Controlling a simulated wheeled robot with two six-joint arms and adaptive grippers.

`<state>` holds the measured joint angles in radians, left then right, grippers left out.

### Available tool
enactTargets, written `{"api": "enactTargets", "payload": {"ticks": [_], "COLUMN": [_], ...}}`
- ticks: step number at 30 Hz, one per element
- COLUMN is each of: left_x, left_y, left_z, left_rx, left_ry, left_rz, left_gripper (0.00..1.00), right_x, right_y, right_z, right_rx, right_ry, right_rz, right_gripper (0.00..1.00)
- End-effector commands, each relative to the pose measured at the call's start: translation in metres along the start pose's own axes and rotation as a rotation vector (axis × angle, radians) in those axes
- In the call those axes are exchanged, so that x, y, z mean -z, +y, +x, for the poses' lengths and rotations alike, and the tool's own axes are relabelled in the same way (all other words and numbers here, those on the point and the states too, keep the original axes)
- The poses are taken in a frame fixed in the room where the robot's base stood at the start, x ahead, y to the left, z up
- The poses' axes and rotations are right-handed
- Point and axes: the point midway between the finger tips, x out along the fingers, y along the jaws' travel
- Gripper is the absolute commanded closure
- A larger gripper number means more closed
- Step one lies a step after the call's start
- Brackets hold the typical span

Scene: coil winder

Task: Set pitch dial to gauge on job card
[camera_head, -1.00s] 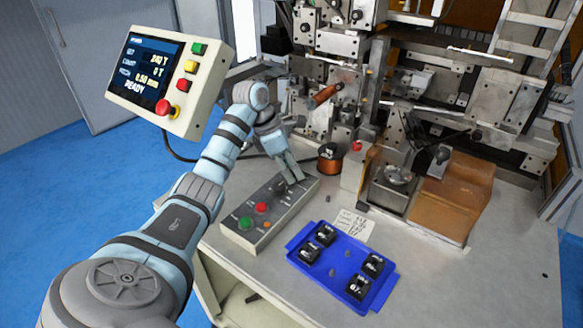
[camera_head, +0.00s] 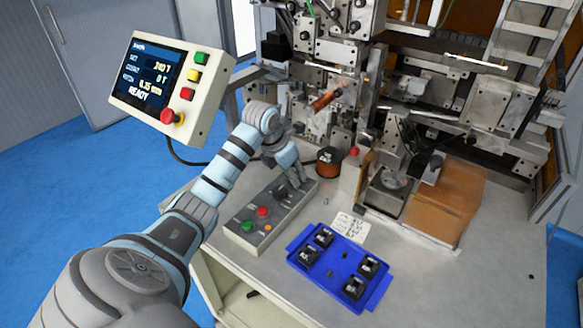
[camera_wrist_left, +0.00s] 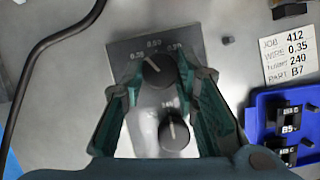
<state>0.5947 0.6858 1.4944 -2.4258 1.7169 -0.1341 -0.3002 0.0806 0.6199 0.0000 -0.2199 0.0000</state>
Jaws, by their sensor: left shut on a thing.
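The pitch dial (camera_wrist_left: 157,71) is a black knob on the grey control box (camera_head: 238,232); its white mark points up-left, toward the 0.35 label. My left gripper (camera_head: 291,178) reaches down to the far end of the box. In the left wrist view its fingers (camera_wrist_left: 160,76) are closed on the dial from both sides. A second black knob (camera_wrist_left: 173,133) sits below the dial, its mark pointing up. The job card (camera_wrist_left: 288,58) reads job 412, wire 0.35, 240, part B7. The screen (camera_head: 146,73) shows 240 T, 0 T, 0.35 mm and READY. My right gripper is not in view.
A blue tray (camera_head: 336,293) with several black blocks lies right of the control box. A copper spool (camera_head: 328,163) and the winder (camera_head: 340,65) stand behind. A green and a red button are at the box's near end. The table's right front is clear.

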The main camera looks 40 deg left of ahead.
Motion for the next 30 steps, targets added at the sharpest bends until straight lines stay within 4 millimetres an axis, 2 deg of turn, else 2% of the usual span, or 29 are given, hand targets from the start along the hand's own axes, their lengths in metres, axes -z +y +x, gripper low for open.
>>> {"api": "enactTargets", "payload": {"ticks": [12,27,28,30], "left_x": [-0.0005,-0.0003,-0.0003,-0.0003], "left_y": [-0.0019,-0.0017,-0.0017,-0.0017], "left_z": [-0.0005,0.0002,0.0002,0.0002], "left_rx": [-0.072,-0.081,-0.081,-0.081], "left_ry": [0.0,0.0,0.0,0.0], "left_rz": [-0.174,-0.194,-0.194,-0.194], "left_gripper": [1.0,1.0,0.68,0.57], "right_x": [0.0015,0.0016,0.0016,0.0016], "right_y": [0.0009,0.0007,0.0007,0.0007], "right_z": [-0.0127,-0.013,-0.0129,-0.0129], "right_rx": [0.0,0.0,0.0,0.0], "right_ry": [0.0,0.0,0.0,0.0], "right_rz": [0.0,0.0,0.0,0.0], "right_gripper": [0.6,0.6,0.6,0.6]}}
